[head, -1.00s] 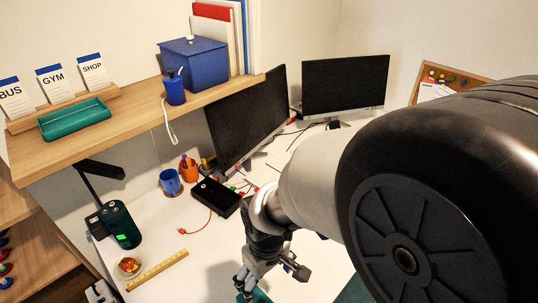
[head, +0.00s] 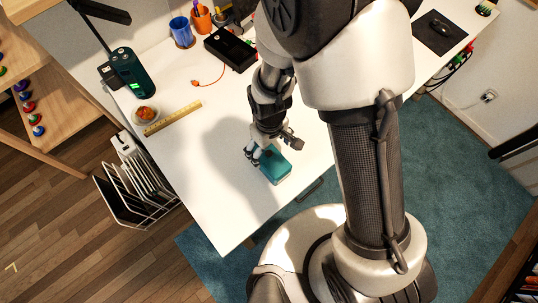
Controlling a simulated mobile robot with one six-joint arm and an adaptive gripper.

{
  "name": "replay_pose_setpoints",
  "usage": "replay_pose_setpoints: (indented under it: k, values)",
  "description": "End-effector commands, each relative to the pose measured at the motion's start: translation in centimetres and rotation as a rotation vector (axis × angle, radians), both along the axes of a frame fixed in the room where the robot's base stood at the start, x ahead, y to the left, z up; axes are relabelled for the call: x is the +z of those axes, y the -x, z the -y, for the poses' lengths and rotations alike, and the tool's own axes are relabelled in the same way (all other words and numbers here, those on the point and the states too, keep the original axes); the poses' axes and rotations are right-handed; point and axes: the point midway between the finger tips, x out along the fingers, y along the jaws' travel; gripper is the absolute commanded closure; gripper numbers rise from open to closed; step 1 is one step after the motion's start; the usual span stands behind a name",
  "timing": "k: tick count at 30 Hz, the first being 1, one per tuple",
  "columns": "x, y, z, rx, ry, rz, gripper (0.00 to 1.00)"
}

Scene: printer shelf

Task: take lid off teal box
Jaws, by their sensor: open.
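A small teal box (head: 276,167) sits on the white desk near its front edge in the head view. Its top looks closed, but whether the lid is a separate part is too small to tell. My gripper (head: 268,149) is open right above the box, at its upper left end, with its fingers pointing down. The fingers hide part of the box, and I cannot tell whether they touch it.
The white desk (head: 215,185) is clear left of the box. A ruler (head: 173,118), a small dish (head: 146,114), a dark green device (head: 133,72), a black box (head: 231,48) and a blue cup (head: 182,32) stand farther back. A rack (head: 137,190) stands left of the desk.

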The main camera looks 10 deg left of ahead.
Motion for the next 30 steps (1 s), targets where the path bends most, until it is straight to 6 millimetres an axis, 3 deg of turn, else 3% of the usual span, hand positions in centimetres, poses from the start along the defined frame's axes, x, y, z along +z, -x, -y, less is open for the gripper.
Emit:
replay_pose_setpoints:
  k: [5,12,20,30]
  values:
    - [-1.3,-0.2,0.0,0.000,0.001,-0.001,0.18]
    - [-4.9,-0.4,-0.1,0.000,0.001,-0.002,0.18]
    - [-5.2,-0.5,-0.2,0.000,-0.001,0.001,0.18]
    - [-5.2,-0.5,-0.2,0.000,-0.001,0.001,0.40]
